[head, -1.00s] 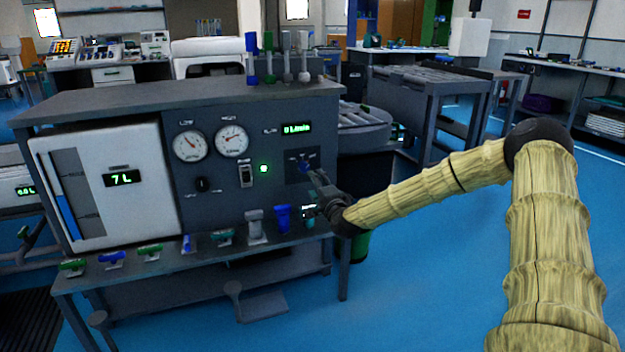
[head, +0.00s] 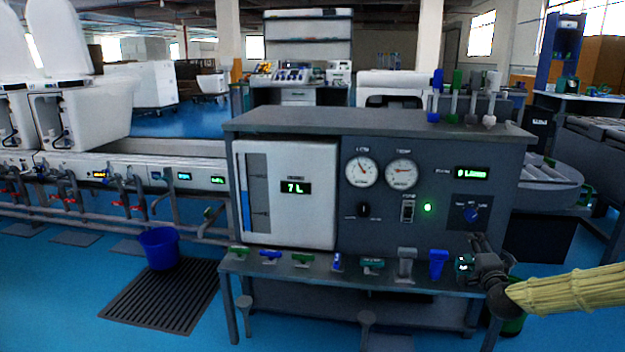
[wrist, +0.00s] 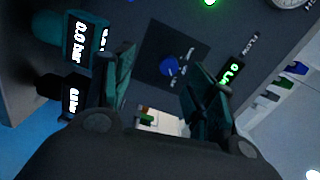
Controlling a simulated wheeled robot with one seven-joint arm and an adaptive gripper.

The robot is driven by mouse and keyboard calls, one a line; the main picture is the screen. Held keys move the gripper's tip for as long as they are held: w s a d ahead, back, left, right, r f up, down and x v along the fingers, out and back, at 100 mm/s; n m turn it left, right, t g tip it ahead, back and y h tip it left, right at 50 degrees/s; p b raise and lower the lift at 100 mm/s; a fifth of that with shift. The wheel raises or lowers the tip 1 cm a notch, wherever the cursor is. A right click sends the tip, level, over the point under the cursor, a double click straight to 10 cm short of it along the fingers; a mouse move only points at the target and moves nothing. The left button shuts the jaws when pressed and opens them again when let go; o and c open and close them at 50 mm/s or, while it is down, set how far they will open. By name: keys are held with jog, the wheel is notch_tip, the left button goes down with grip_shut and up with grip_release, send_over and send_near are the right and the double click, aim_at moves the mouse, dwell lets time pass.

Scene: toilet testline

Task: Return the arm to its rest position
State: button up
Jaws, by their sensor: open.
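My gripper (head: 476,248) is at the right front of the grey test bench (head: 380,122), just above its lower shelf in the head view. In the wrist view my gripper (wrist: 158,78) has its two dark fingers apart, with nothing held between them. Beyond the fingers is a blue knob (wrist: 169,66) on a dark square plate of the panel. The same blue knob (head: 471,215) shows in the head view, a little above my gripper. My arm (head: 570,292), in a pale yellow ribbed cover, comes in from the right edge; most of it is out of view.
The bench's lower shelf (head: 300,275) carries several valves and fittings, including a blue one (head: 438,263) close to my gripper. A green bin (head: 513,322) stands under my forearm. A blue bucket (head: 160,247) stands by a floor grate (head: 165,300) at left. The floor in front is clear.

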jog(key=s+a+f+n+g+y, duration=0.2)
jog(key=a+f+n, duration=0.1)
jog(key=a+f, duration=0.35)
jog(key=s+a+f+n+g+y, duration=0.1)
jog(key=s+a+f+n+y, duration=0.1)
jog(key=a+f, duration=0.45)
jog(key=s+a+f+n+g+y, duration=0.1)
jog(key=s+a+f+n+g, duration=0.2)
jog(key=s+a+f, duration=0.6)
jog(key=s+a+f+n+g+y, duration=0.1)
jog(key=s+a+f+n+g, duration=0.4)
jog(key=s+f, duration=0.5)
jog(key=s+a+f+n+g+h, duration=0.1)
jog(key=s+a+f+n+g, duration=0.15)
jog(key=s, duration=1.25)
jog(key=s+a+f+n+g+h, duration=0.1)
jog(key=s+a+f+n+g, duration=0.2)
jog(key=s, duration=1.2)
notch_tip(320, 180, up, 37)
jog(key=d+p, duration=0.1)
jog(key=p, duration=3.6)
jog(key=shift+s+d+g+p, duration=0.25)
jog(key=shift+s+g+p, duration=0.1)
jog(key=shift+s+g, duration=0.1)
